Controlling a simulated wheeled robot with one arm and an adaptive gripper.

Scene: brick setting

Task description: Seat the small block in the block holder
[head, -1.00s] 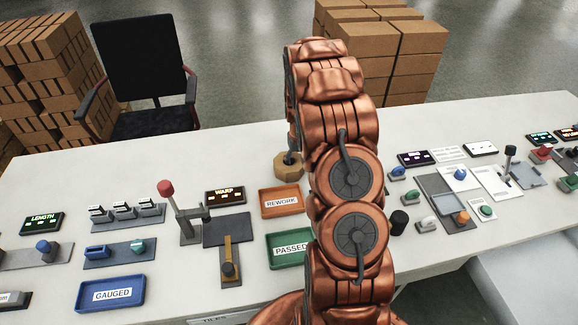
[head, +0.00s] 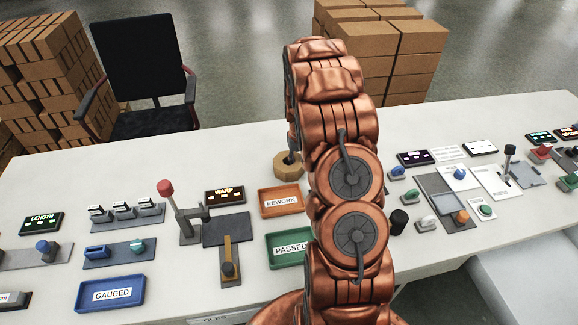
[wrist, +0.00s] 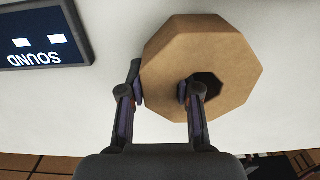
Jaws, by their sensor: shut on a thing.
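An eight-sided tan wooden piece (wrist: 220,55) with a dark hole lies under my gripper in the wrist view. In the head view it (head: 290,172) sits at the table's back edge, left of my arm. My gripper (wrist: 160,92) is shut on its wall: one finger is at its outer left side, the other in the hole. I cannot tell whether this piece is the block holder. No separate small block can be made out; my fingers and arm hide part of the area.
A dark display (wrist: 42,38) reading SOUND is left of the wooden piece in the wrist view. In the head view an orange REWORK tray (head: 281,201) and a green PASSED tray (head: 290,247) lie in front. A red-knobbed lever (head: 167,188) stands to the left.

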